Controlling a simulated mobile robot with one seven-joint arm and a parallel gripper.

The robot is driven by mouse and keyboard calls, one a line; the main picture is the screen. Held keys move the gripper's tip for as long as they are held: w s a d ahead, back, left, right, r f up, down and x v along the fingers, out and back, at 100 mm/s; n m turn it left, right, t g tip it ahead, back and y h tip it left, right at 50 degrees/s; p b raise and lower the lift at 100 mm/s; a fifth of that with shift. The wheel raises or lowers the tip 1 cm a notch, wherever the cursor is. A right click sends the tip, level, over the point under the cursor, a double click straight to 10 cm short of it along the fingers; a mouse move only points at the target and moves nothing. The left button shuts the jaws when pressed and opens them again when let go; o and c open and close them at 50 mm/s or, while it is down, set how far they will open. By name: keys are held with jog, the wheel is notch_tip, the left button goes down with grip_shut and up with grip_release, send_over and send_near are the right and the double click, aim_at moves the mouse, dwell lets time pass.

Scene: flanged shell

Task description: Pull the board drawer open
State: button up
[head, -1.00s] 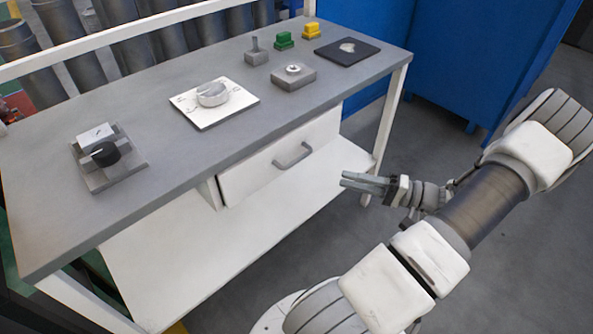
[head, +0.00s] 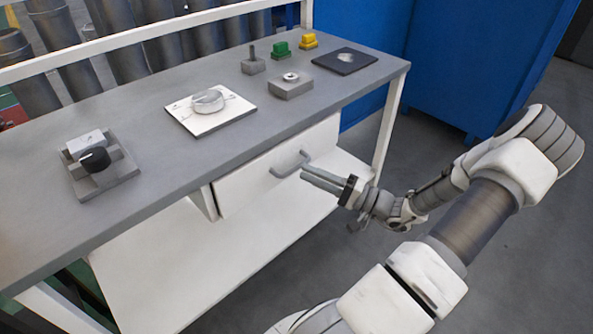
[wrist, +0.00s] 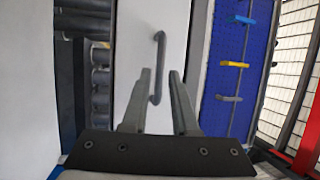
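The white board drawer (head: 250,187) hangs under the grey tabletop and looks shut. Its grey bow handle (head: 291,164) is on the drawer front. My gripper (head: 303,173) is just in front of the handle in the head view, its fingers pointing at it. In the wrist view the handle (wrist: 158,60) shows between and beyond the two fingertips of my gripper (wrist: 159,75). The fingers are apart with a gap between them. I cannot tell whether the tips reach around the bar; they are not closed on it.
The tabletop (head: 150,150) above carries a black knob block (head: 95,160), a white dial plate (head: 210,118), a grey button block (head: 291,88), green (head: 281,49) and yellow (head: 309,41) pieces and a dark pad (head: 345,61). A white shelf (head: 160,265) lies below. A blue cabinet (head: 470,60) stands behind right.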

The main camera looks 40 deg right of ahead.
aim_at(296, 166)
jog(key=shift+x, duration=2.1)
grip_shut()
